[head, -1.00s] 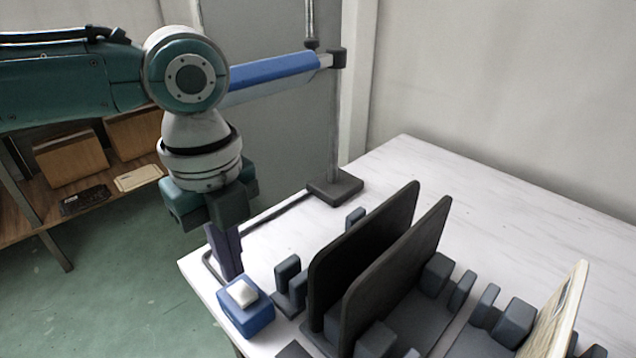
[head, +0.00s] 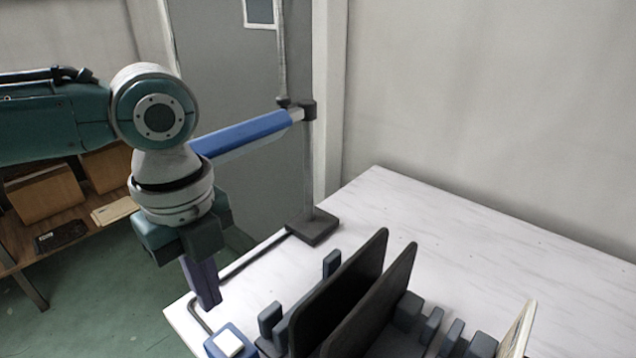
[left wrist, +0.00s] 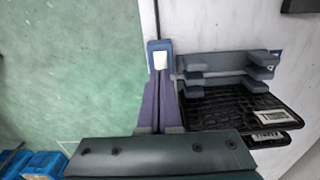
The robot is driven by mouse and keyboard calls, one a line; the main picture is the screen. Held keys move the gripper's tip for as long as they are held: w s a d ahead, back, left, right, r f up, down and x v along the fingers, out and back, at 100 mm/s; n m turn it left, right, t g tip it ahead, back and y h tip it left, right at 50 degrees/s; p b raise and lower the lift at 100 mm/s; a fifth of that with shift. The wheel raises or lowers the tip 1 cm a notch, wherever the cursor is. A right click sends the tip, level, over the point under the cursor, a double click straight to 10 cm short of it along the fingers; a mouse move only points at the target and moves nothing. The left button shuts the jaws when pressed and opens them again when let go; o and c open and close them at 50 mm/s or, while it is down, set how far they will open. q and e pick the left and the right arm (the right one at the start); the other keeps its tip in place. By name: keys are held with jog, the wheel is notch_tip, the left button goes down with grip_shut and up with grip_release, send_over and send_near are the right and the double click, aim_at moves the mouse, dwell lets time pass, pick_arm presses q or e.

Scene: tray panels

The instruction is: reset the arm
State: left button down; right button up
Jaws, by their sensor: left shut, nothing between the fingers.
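My left gripper (head: 207,304) hangs from the left arm at the left edge of the white table, fingers pointing down. Its purple fingers also show in the left wrist view (left wrist: 158,126), closed together with nothing between them. A blue block with a white top (head: 230,342) stands close to the fingertips at the table's corner; in the left wrist view (left wrist: 159,56) it lies just beyond them. Two dark upright panels (head: 340,290) stand in a grey slotted holder (head: 271,318) to the right of the gripper. My right gripper is not in view.
The white table (head: 440,240) is clear at the back. A post with a dark base (head: 313,228) and a blue bar (head: 240,134) stand behind the gripper. A light panel (head: 518,330) stands at the right. A wooden shelf with boxes (head: 45,195) is at the far left.

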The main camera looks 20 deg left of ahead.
pick_arm(q)
jog(key=s+d+r+n+t+h+p, duration=0.3)
jog(key=s+d+r+n+p, duration=0.25)
jog(key=s+d+n, duration=0.6)
jog(key=s+a+r+n+y+p, duration=0.35)
jog(key=s+a+r+n, duration=0.2)
jog(key=a+n, duration=0.35)
notch_tip(320, 180, up, 36)
jog(key=w+p, duration=0.1)
jog(key=p, duration=3.5)
jog(key=shift+d+r+t+h, duration=0.25)
jog(key=shift+d+t+h, duration=0.05)
jog(key=shift+d+h, duration=0.05)
